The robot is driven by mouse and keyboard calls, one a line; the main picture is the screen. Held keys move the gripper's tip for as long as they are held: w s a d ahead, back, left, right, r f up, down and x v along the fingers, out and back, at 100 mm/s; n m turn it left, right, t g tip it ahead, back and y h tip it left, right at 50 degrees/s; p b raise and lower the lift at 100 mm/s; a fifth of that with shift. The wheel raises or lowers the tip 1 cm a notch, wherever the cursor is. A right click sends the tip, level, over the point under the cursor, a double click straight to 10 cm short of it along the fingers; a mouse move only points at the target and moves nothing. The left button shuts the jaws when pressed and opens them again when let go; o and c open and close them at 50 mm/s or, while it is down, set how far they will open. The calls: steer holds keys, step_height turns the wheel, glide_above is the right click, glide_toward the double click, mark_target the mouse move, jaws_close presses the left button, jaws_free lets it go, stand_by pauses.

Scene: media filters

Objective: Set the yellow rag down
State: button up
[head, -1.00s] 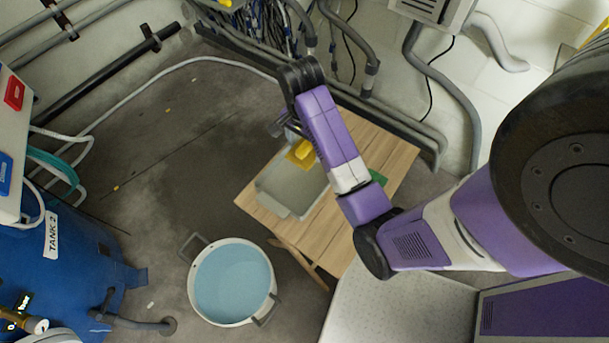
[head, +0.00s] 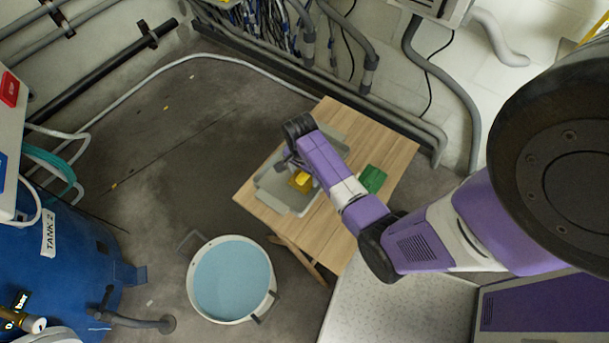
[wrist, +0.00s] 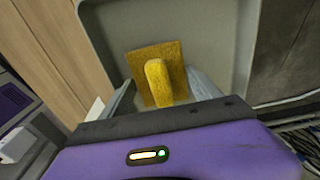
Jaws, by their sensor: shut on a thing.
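The yellow rag (head: 301,181) shows in the head view at my gripper's fingers, over a grey tray. In the wrist view the rag (wrist: 158,75) is a flat yellow square with a raised ridge, and my gripper (wrist: 160,95) is shut on it. My gripper (head: 294,168) in the head view is partly hidden by my arm. The grey tray (head: 290,207) lies on the wooden table, and its inside (wrist: 215,35) fills the area behind the rag in the wrist view. I cannot tell whether the rag touches the tray bottom.
The wooden table (head: 370,135) bears the tray and a green object (head: 372,179) to its right. A white pot (head: 205,307) of blue liquid stands on the floor at the table's lower left. A blue tank (head: 60,270) stands at far left. Pipes run along the wall behind.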

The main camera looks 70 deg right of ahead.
steer(key=shift+f, duration=0.65)
steer(key=o, duration=1.4)
steer(key=shift+c, duration=0.2)
